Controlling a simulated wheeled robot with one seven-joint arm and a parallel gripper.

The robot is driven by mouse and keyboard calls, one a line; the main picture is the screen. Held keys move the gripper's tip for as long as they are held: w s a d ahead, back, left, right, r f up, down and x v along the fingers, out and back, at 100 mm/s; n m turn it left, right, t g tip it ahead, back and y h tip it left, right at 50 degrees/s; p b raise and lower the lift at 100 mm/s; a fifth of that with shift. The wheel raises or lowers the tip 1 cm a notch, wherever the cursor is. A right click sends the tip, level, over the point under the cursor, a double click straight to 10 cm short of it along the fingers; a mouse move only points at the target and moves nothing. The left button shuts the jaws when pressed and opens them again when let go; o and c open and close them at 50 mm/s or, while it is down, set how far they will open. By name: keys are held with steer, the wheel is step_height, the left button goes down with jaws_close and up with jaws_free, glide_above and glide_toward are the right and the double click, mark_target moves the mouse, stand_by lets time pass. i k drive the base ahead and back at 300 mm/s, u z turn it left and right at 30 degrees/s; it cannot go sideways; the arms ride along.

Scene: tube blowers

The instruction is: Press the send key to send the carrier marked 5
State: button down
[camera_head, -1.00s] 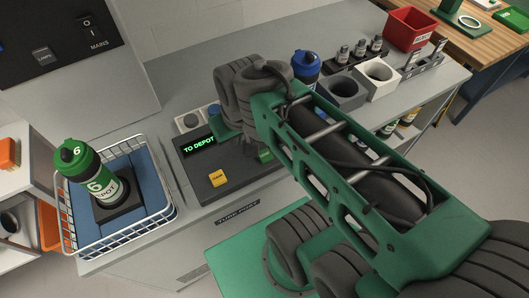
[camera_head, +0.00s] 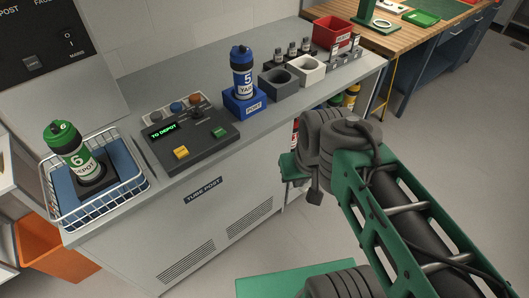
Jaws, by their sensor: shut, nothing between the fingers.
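The carrier marked 5 (camera_head: 242,82) is blue-capped with a white label that seems to read YARD. It stands upright in a blue holder marked POST (camera_head: 243,103). Left of it is a dark sloped control panel (camera_head: 200,147) with a lit green display (camera_head: 163,132) reading TO DEPOT. The panel has a green key (camera_head: 219,132) and a yellow key (camera_head: 181,153); their lettering is too small to read surely. My gripper (camera_head: 291,167) shows only partly at the arm's end, right of the panel and apart from it. It is shut and empty; its fingertips are not clearly visible.
A green carrier marked 6 (camera_head: 73,150) stands in a white wire basket (camera_head: 142,190) left of the panel. Several round knobs, including an orange one (camera_head: 196,101), line the panel's back. Right of the POST holder are a grey holder (camera_head: 277,84), a white holder (camera_head: 306,72) and a red bin (camera_head: 337,30).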

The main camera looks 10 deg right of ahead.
mark_target(217, 131)
steer(key=z, duration=0.15)
steer(key=k, duration=0.1)
steer(key=u, duration=1)
steer(key=i, duration=0.75)
steer(key=u, duration=0.7)
